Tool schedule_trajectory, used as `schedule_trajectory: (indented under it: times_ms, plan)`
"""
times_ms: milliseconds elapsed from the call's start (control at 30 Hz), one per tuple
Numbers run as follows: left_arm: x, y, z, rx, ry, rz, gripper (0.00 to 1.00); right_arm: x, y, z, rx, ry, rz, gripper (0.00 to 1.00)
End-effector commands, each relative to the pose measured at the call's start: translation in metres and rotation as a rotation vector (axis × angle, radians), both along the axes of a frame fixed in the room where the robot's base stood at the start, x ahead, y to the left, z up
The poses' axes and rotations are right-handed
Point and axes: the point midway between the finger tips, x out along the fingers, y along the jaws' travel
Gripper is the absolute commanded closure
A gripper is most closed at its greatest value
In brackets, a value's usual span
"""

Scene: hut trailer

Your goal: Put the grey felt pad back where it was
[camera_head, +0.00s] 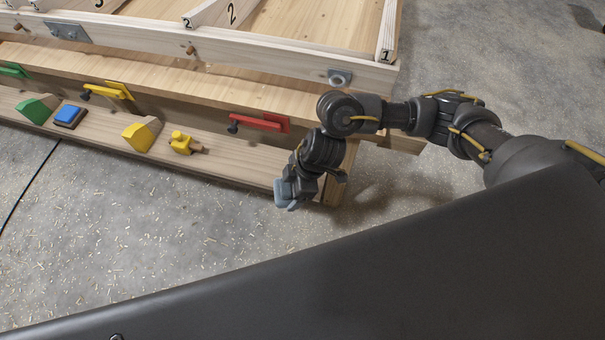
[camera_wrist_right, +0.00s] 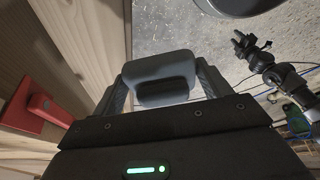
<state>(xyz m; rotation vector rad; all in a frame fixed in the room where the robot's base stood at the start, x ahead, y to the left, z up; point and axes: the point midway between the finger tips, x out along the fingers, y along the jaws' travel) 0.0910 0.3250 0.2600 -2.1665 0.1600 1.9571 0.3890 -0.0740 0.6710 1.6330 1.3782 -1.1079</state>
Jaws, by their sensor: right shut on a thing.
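My right gripper (camera_head: 287,196) is shut on the grey felt pad (camera_head: 282,195), just off the front right end of the lower wooden ledge (camera_head: 225,166). In the right wrist view the pad (camera_wrist_right: 160,66) sits between the two fingers, with a light grey rounded body and a darker part at its near side. I cannot tell from these views whether the pad touches the ledge. A small gripper at the upper right of the wrist view, seemingly my left one (camera_wrist_right: 250,43), looks open and empty. My left gripper is not in the head view.
On the ledge stand a green wedge block (camera_head: 37,108), a blue block (camera_head: 70,115), a yellow wedge block (camera_head: 141,134) and a small yellow tool (camera_head: 183,143). A red clamp (camera_head: 262,122) is on the board behind. Bare ledge lies between the yellow tool and my gripper.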

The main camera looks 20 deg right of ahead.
Motion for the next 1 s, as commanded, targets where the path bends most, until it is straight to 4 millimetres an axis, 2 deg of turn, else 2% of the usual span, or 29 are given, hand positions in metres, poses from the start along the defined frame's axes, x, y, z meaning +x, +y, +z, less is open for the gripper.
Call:
schedule_trajectory:
  times_ms: [33,100,233,433,600,800,1000]
  plan:
    - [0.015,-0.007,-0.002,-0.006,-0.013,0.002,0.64,0.012,-0.009,-0.011,-0.005,0.000,-0.008,0.45]
    - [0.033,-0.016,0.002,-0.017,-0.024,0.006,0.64,0.028,-0.020,-0.019,-0.005,0.000,-0.008,0.45]
    - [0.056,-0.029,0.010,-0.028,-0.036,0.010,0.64,0.056,-0.039,-0.033,-0.004,0.000,-0.009,0.45]
    - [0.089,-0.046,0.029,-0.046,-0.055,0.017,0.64,0.081,-0.055,-0.069,-0.003,0.000,-0.004,0.45]
    - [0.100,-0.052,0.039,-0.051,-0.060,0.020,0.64,0.091,-0.061,-0.082,-0.001,0.000,-0.001,0.45]
    - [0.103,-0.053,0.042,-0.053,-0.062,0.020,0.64,0.093,-0.062,-0.085,-0.001,0.001,-0.001,0.45]
    - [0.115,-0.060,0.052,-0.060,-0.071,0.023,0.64,0.096,-0.065,-0.112,-0.003,0.001,-0.001,0.45]
